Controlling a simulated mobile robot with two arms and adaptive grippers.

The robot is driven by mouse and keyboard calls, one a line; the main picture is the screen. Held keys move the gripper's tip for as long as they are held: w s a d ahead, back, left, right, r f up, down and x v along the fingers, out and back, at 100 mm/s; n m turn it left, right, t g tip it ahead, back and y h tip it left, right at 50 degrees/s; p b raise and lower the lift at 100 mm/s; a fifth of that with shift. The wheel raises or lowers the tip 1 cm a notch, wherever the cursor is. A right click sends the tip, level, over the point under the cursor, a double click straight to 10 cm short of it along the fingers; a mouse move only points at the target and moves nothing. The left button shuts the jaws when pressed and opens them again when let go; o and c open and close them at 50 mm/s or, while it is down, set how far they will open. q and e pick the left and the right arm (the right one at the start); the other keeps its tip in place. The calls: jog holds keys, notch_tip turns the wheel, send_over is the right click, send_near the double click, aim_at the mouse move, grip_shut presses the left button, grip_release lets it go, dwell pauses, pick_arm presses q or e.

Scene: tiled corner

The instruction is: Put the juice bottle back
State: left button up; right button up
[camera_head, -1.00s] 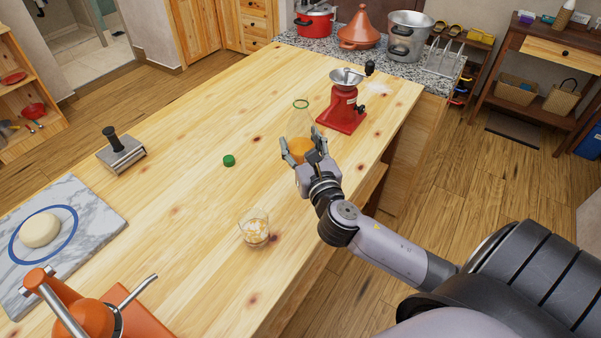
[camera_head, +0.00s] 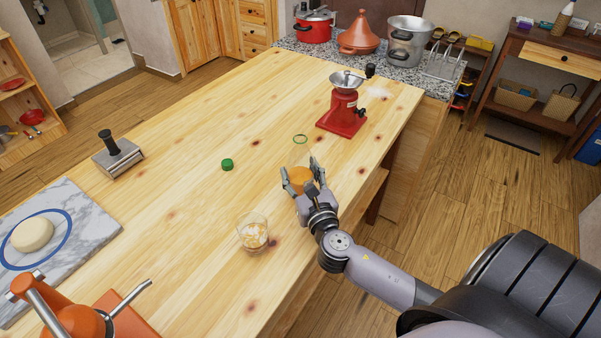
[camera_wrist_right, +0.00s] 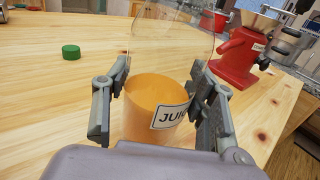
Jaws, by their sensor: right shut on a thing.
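The juice bottle (camera_head: 301,177) is clear, with a green rim and orange juice in its lower part. A label reading "JU" shows on the bottle (camera_wrist_right: 168,117) in the right wrist view. My right gripper (camera_head: 302,180) is shut around its lower part, with a finger on each side. The bottle's base is hidden, so I cannot tell whether it touches the table. A green cap (camera_head: 227,164) lies on the table to its left. It also shows in the right wrist view (camera_wrist_right: 71,52). My left gripper is not in view.
A glass (camera_head: 253,233) stands nearer on the wooden table (camera_head: 190,220). A red grinder (camera_head: 343,112) stands behind the bottle, near the right edge. A metal press (camera_head: 118,157), a marble board with dough (camera_head: 75,215) and an orange device (camera_head: 65,318) are left. The table's far middle is clear.

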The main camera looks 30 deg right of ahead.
jog(key=o, duration=1.3)
jog(key=shift+f, duration=0.15)
jog(key=shift+c, duration=0.2)
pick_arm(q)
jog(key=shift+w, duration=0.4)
pick_arm(e)
jog(key=o, duration=0.4)
jog(key=shift+o, duration=0.2)
jog(key=shift+s+r, duration=0.1)
jog(key=shift+r, duration=0.15)
jog(key=b+v, duration=0.2)
jog(key=v, duration=0.8)
jog(key=shift+s+a+f, duration=0.1)
jog(key=shift+s+a, duration=0.05)
jog(key=shift+s, duration=0.15)
jog(key=shift+s+a, duration=0.15)
jog(key=shift+s, duration=0.45)
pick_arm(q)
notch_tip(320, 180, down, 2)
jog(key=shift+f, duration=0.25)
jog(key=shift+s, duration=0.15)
